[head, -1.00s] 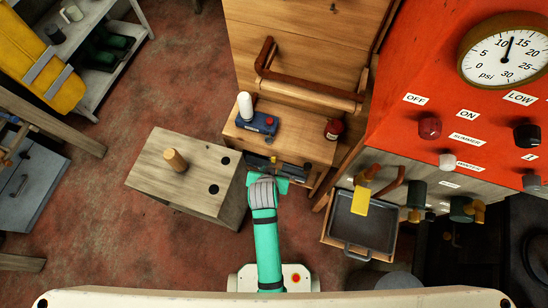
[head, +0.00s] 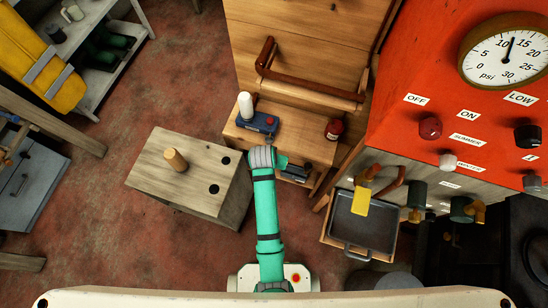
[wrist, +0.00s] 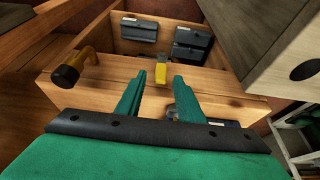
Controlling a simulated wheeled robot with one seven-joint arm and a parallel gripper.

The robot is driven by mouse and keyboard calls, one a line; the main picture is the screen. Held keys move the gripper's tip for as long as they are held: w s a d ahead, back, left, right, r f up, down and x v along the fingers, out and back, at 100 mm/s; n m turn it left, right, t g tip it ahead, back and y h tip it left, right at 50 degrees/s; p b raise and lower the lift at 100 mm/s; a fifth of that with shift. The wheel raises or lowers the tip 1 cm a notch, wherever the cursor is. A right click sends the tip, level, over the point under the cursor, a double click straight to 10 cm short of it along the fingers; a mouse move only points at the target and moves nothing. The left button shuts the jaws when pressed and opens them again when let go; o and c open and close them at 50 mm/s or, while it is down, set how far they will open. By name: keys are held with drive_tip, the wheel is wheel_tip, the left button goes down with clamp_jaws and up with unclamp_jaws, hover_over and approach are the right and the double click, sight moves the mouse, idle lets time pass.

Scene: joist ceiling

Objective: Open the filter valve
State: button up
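I cannot tell for sure which fitting is the filter valve. A brass valve (head: 370,173) with a yellow plate (head: 361,200) sticks out below the red panel in the head view, above a grey tray. Brass fittings with dark green bodies (head: 461,209) sit farther right. My gripper (head: 282,161) is over the wooden bench, left of these valves and apart from them. In the wrist view my gripper (wrist: 158,90) is open and empty. A small yellow piece (wrist: 161,74) shows beyond the gap between its teal fingers, on a wooden edge.
A blue device (head: 260,123) with a white cylinder and a red bottle (head: 333,129) stand on the bench. A wooden block (head: 200,160) with holes and a peg is at left. The grey tray (head: 346,232) is at right. Red-brown floor lies open at left.

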drive_tip(key=shift+x, duration=1.4)
drive_tip(key=shift+a, duration=0.1)
